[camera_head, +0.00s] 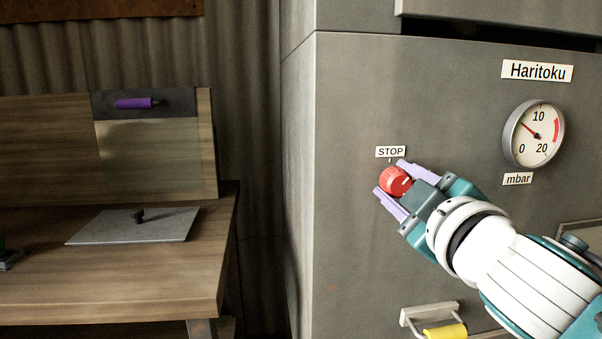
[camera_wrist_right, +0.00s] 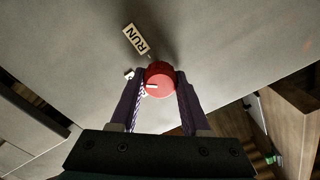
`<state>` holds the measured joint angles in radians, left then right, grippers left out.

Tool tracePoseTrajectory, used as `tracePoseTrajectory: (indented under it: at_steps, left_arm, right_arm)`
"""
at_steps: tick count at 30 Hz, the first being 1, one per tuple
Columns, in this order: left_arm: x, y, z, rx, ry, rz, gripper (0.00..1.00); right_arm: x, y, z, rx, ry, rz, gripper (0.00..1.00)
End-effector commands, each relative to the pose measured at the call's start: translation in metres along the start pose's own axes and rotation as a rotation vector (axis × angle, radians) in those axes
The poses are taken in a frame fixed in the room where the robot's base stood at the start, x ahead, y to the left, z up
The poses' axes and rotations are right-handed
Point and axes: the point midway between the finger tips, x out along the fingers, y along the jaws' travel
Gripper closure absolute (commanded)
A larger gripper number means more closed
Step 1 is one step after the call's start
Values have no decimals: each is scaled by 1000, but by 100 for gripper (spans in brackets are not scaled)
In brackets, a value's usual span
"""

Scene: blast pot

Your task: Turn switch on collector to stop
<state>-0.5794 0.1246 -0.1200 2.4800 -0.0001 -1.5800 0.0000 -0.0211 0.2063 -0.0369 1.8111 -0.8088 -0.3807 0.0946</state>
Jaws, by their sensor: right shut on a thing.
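The switch is a round red knob (camera_head: 397,182) on the front of the grey collector cabinet (camera_head: 345,110). A white STOP label (camera_head: 390,152) sits just above it. My right gripper (camera_head: 389,177) reaches in from the lower right, its purple fingers on either side of the knob, shut on it. The right wrist view shows the knob (camera_wrist_right: 160,78) between the fingers, with a white pointer line on its face. In the head view the pointer line slants to the upper right, not straight at STOP. My left gripper is not in view.
A Haritoku label (camera_head: 537,71) and a round mbar gauge (camera_head: 534,134) are at the upper right of the cabinet. A handle with a yellow grip (camera_head: 445,332) is below. A wooden bench (camera_head: 110,285) with a grey plate (camera_head: 105,228) stands at left.

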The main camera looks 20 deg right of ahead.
Motion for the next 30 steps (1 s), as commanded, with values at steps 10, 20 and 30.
tracePoseTrajectory:
  at_steps: [10,20,30]
  left_arm:
    - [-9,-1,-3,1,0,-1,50]
    - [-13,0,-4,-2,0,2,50]
    - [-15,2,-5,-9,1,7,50]
  right_arm:
    - [0,0,-1,-325,2,0,100]
    - [0,0,-1,-566,3,0,100]
    - [0,0,-1,-681,2,1,100]
